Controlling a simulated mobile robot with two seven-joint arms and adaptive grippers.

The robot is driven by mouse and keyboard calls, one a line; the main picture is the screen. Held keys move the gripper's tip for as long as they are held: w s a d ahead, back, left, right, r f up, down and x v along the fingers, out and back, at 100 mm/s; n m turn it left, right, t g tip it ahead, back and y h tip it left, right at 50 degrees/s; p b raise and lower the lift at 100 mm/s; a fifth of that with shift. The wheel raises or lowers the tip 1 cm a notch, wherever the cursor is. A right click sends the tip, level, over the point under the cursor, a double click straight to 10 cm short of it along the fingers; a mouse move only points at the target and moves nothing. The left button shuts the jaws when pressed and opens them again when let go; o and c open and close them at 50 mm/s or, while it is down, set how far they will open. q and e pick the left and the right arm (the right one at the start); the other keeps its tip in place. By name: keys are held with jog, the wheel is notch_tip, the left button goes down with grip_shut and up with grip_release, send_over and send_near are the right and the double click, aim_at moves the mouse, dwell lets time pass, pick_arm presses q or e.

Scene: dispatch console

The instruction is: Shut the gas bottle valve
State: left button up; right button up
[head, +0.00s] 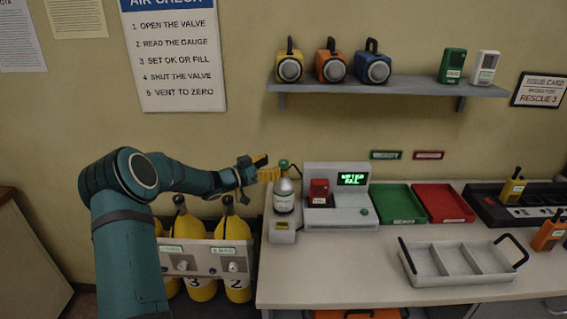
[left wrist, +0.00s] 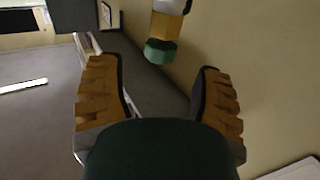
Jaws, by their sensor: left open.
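The gas bottle (head: 284,200) is a small silver cylinder standing upright in a pale stand at the left end of the bench. Its green valve knob (head: 283,164) is on top. In the left wrist view a green knob (left wrist: 160,50) shows ahead of the fingers, with a yellow-brown and pale part behind it. My left gripper (head: 268,171) is open and empty, close to the left of the valve in the head view. My right gripper is not in view.
A grey console (head: 336,212) with a lit green display stands right of the bottle. Beyond are a green tray (head: 399,204), a red tray (head: 444,203) and a grey divided tray (head: 458,263). Large yellow cylinders (head: 234,226) stand left of the bench. A shelf (head: 390,90) holds lamps above.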

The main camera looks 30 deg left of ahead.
pick_arm(q)
jog(key=v, duration=0.5)
jog(key=shift+s, duration=0.2)
jog(key=shift+a, duration=0.1)
